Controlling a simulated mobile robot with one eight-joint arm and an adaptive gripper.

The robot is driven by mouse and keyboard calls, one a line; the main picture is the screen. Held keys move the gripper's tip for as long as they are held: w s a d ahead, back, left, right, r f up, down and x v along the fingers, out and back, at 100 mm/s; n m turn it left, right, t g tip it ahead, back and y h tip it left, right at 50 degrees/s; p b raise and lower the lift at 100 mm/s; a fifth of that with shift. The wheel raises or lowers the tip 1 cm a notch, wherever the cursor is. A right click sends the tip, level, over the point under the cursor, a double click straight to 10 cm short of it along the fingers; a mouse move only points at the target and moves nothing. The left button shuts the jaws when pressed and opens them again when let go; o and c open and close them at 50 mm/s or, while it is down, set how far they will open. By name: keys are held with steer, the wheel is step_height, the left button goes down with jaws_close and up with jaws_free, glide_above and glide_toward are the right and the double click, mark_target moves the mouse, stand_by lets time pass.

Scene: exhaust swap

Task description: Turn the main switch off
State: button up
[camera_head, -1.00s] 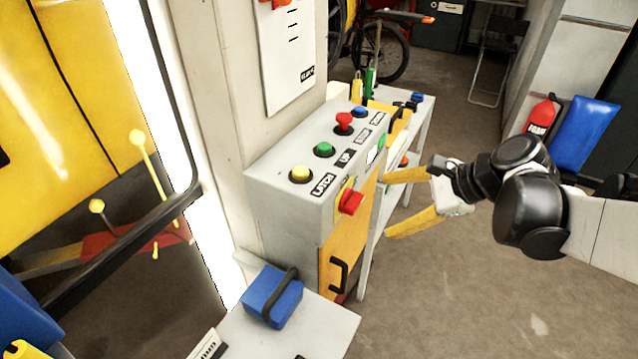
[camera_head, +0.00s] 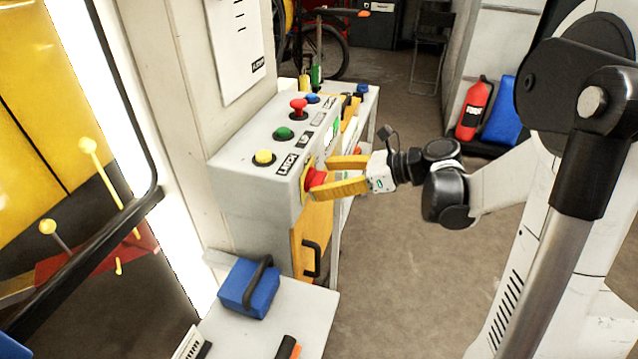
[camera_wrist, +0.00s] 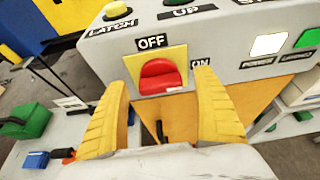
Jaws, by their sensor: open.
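The main switch is a red knob (camera_head: 314,180) on a yellow plate on the front of the grey control box (camera_head: 228,168). In the wrist view the red knob (camera_wrist: 161,76) sits below an OFF label, with an ON label to its right; I cannot clearly tell which it points to. My gripper (camera_head: 328,176) is open at the switch, its yellow fingers spread on either side of the knob. In the wrist view the gripper (camera_wrist: 160,80) frames the knob, with gaps showing on both sides. The head view partly hides the knob behind a finger.
The box top has yellow (camera_head: 263,157), green (camera_head: 284,133) and red (camera_head: 299,106) buttons. White (camera_wrist: 267,44) and green (camera_wrist: 308,38) indicators are on its front. A wooden door with a black handle (camera_head: 312,258) is below.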

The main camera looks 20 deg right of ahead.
steer(key=shift+w+a+f, duration=0.25)
steer(key=shift+w+a, duration=0.1)
steer(key=shift+a, duration=0.2)
steer(key=c, duration=1.2)
